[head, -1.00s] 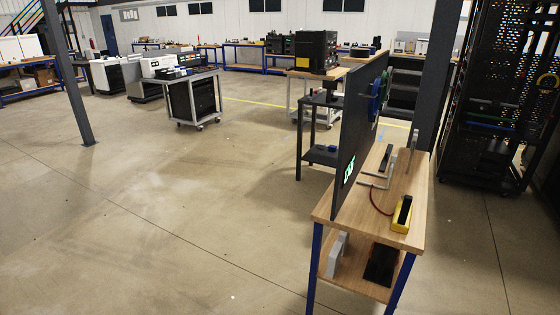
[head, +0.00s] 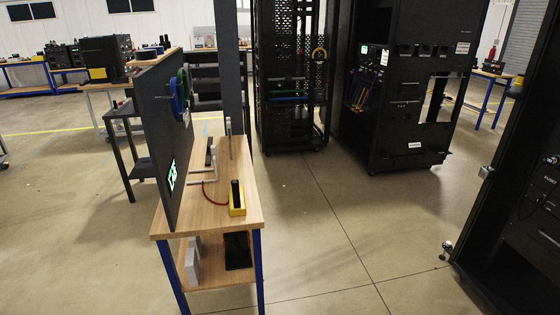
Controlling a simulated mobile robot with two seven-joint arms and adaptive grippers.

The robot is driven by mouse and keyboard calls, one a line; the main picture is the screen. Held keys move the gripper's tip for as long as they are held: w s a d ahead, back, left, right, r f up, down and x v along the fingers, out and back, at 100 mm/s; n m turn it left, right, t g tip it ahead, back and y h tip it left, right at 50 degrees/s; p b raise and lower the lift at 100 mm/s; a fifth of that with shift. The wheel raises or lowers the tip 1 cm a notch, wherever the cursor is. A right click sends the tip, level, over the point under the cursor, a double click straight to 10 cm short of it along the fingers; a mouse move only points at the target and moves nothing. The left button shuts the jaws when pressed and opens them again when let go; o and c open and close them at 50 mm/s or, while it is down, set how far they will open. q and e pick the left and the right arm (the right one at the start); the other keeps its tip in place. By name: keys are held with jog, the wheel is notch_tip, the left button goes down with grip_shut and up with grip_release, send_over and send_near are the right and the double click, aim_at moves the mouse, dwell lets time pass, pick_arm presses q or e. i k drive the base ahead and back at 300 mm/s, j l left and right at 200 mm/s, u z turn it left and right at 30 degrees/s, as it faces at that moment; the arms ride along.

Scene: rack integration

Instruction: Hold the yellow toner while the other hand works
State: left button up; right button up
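A yellow block-shaped device with a black upright part, which looks like the yellow toner (head: 238,208), stands on the wooden top of a narrow workbench (head: 221,222) near its front right. A red cable runs from it to the left, toward grey bent metal pieces (head: 203,177) on the bench. Nothing is holding it. Neither of my grippers shows in the head view.
A dark upright panel (head: 165,150) with blue and green cable coils stands along the bench's left side. Black racks (head: 400,100) stand behind, and another black rack (head: 530,200) is at the right edge. The floor right of the bench is clear.

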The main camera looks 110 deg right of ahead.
aim_at(237, 197)
jog(key=z, duration=1.6)
